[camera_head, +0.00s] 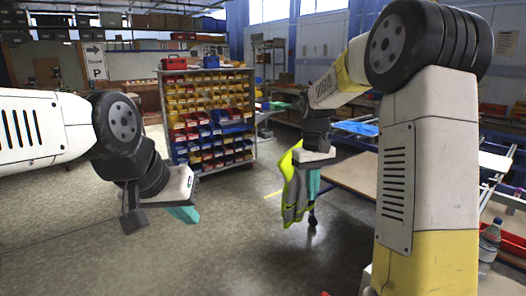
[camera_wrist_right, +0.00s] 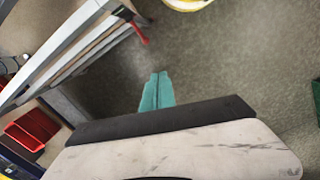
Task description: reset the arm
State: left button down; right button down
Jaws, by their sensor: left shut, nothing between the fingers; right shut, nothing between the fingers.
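My left gripper (camera_head: 185,214) hangs over the open floor at the left of the head view, with its teal fingers shut and empty. My right gripper (camera_head: 313,183) points down near the middle of the head view, beside a yellow-green vest (camera_head: 293,190). I cannot tell from this view whether it touches the vest. In the right wrist view the teal fingers of the right gripper (camera_wrist_right: 157,92) are pressed together over bare grey floor, with nothing between them.
A rack of yellow, red and blue bins (camera_head: 212,110) stands behind the arms. A table (camera_head: 350,172) is to the right of my right gripper. A bottle (camera_head: 490,240) stands at the far right. Red bins (camera_wrist_right: 32,130) are at the wrist view's left. Floor at left is clear.

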jog(key=s+r+m+t+y, duration=0.1)
jog(key=s+r+t, duration=0.2)
jog(key=s, duration=0.8)
jog(key=s+r+m+t+y, duration=0.1)
jog(key=s+r+m+t, duration=0.1)
jog(key=s, duration=0.9)
notch_tip(320, 180, up, 3)
jog(key=shift+s+f+t+y, duration=0.2)
jog(key=shift+t+y, duration=0.1)
jog(key=shift+t, duration=0.6)
jog(key=shift+d, duration=0.1)
